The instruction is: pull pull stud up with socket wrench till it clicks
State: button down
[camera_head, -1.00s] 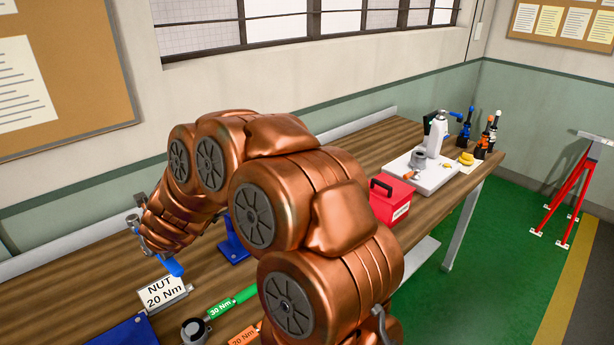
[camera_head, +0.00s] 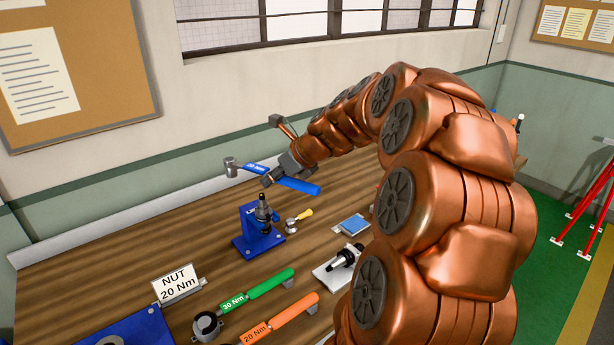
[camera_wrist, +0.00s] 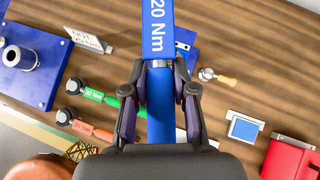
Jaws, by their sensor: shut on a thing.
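The blue socket wrench (camera_head: 300,184), marked 20 Nm, is held above the bench, its grey socket head (camera_head: 232,167) to the left. My gripper (camera_head: 274,178) is shut on its handle. The wrist view also shows the wrench (camera_wrist: 158,28) between the fingers of my gripper (camera_wrist: 160,85). Below the wrench, a dark tool holder (camera_head: 263,212) stands upright in a blue stand (camera_head: 246,222); its slim tip points up. The tip is too small to tell the pull stud clearly. The socket head is apart from it, up and left in the picture.
A green 30 Nm wrench (camera_head: 262,288) and an orange 20 Nm wrench (camera_head: 285,316) lie in front. A NUT 20 Nm sign (camera_head: 177,283), a yellow-handled tool (camera_head: 303,213) and a blue pad (camera_head: 353,224) are nearby. A red box (camera_wrist: 292,158) shows at right. The bench's back left is clear.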

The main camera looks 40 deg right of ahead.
jog(key=s+d+r, duration=0.1)
jog(key=s+d, duration=0.3)
jog(key=s, duration=0.3)
jog(key=shift+d+r, duration=0.15)
jog(key=shift+r, duration=0.3)
notch_tip(320, 180, down, 5)
jog(key=shift+f+b, duration=0.1)
jog(key=shift+b, duration=0.45)
jog(key=shift+p, duration=1)
dwell(1.5)
jog(key=shift+f+b, duration=0.4)
jog(key=shift+f, duration=0.65)
dwell(0.3)
